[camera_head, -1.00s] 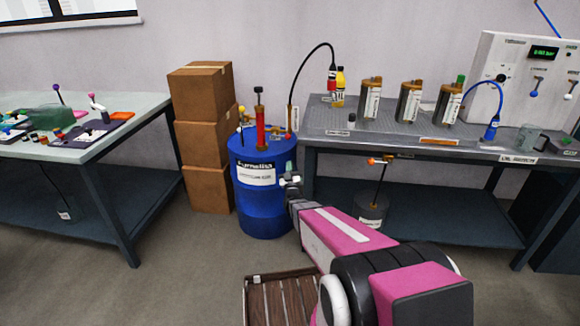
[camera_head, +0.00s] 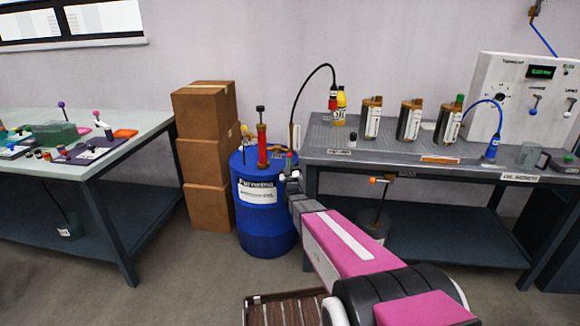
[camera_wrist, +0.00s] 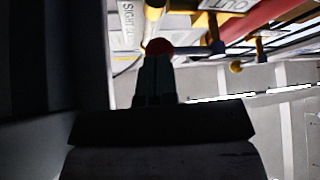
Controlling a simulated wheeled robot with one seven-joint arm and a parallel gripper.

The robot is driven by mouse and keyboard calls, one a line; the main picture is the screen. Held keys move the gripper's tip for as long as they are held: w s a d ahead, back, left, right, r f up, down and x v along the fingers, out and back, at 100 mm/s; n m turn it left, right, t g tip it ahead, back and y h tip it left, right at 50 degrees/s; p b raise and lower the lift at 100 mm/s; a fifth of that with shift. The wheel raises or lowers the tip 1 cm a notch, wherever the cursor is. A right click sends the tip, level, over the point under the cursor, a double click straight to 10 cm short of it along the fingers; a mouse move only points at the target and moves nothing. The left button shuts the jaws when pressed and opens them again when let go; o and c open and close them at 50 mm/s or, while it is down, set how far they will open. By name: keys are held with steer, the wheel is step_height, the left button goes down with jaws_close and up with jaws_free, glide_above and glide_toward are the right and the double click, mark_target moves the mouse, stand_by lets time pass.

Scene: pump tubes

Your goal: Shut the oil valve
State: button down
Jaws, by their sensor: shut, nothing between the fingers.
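The blue oil drum (camera_head: 265,218) stands between the tables, with a red hand pump (camera_head: 262,147) on top. My gripper (camera_head: 289,168) is shut and empty at the drum's upper right edge. In the wrist view its dark fingers (camera_wrist: 157,78) point at a red ball knob (camera_wrist: 159,46), which shows just past the fingertips; I cannot tell whether they touch. Brass pipework, a label ending in "OUT" (camera_wrist: 236,5) and a yellow ball knob (camera_wrist: 236,67) lie beyond. Which knob belongs to the oil valve is not readable, and the valve body is mostly hidden.
Stacked cardboard boxes (camera_head: 206,150) stand left of the drum. The right workbench (camera_head: 400,154) edge is close on the gripper's right, with canisters on it. A black hose (camera_head: 299,92) arches above the drum.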

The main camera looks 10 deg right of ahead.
step_height(320, 180, up, 3)
steer(key=shift+d+r, duration=0.1)
stand_by(0.4)
steer(key=shift+s, duration=0.1)
steer(key=v, duration=1)
steer(key=shift+s, duration=0.35)
steer(key=a+f+m+h, duration=0.1)
steer(key=m, duration=0.1)
steer(key=s+a+f+m+h, duration=0.1)
steer(key=m+h, duration=0.1)
steer(key=a+f+m+h, duration=0.1)
steer(key=m, duration=0.1)
steer(key=shift+s+a+f+g+h, duration=0.2)
steer(key=shift+a+g+h, duration=0.1)
steer(key=shift+a, duration=0.1)
